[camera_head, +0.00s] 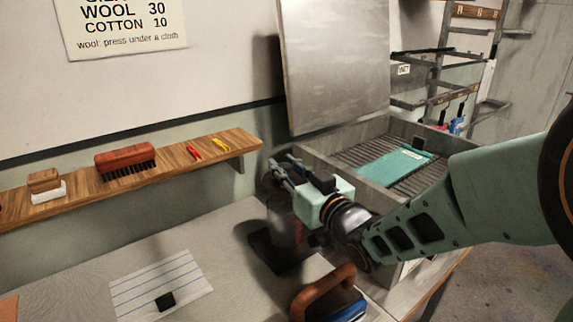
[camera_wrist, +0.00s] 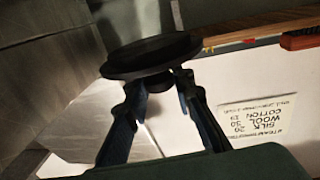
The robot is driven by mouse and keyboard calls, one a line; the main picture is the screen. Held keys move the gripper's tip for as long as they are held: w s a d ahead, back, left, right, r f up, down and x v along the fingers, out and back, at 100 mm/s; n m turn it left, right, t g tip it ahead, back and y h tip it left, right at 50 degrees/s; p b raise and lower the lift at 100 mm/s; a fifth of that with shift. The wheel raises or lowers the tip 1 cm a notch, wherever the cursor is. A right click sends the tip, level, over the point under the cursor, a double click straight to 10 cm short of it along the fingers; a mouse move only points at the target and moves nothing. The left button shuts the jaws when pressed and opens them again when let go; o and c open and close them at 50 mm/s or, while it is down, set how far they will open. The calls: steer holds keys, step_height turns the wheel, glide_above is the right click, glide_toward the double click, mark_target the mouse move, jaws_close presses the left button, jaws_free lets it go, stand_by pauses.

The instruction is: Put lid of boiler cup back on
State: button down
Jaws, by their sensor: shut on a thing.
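My gripper (camera_head: 280,172) is above the bench at the middle of the head view. In the wrist view my gripper (camera_wrist: 160,85) is shut on a dark round lid (camera_wrist: 150,58), held by its underside or knob at the fingertips. In the head view the lid is not clearly made out around the fingers. A dim, see-through grey cup (camera_head: 283,225), likely the boiler cup, stands below my gripper on a dark flat base (camera_head: 268,255). My gripper and wrist partly hide it, and I cannot tell the gap between lid and cup.
An iron with a brown handle (camera_head: 325,290) stands at the front. A striped cloth (camera_head: 150,275) with a small black block lies at left. A wooden shelf (camera_head: 80,195) holds a red brush (camera_head: 125,160). An open metal basin (camera_head: 340,165) with a teal board is at right.

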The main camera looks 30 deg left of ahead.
steer(key=shift+f+b, duration=0.95)
steer(key=shift+f, duration=1)
steer(key=shift+f+b, duration=0.85)
steer(key=shift+b, duration=0.15)
steer(key=c, duration=1.6)
jaws_free()
steer(key=shift+f, duration=0.1)
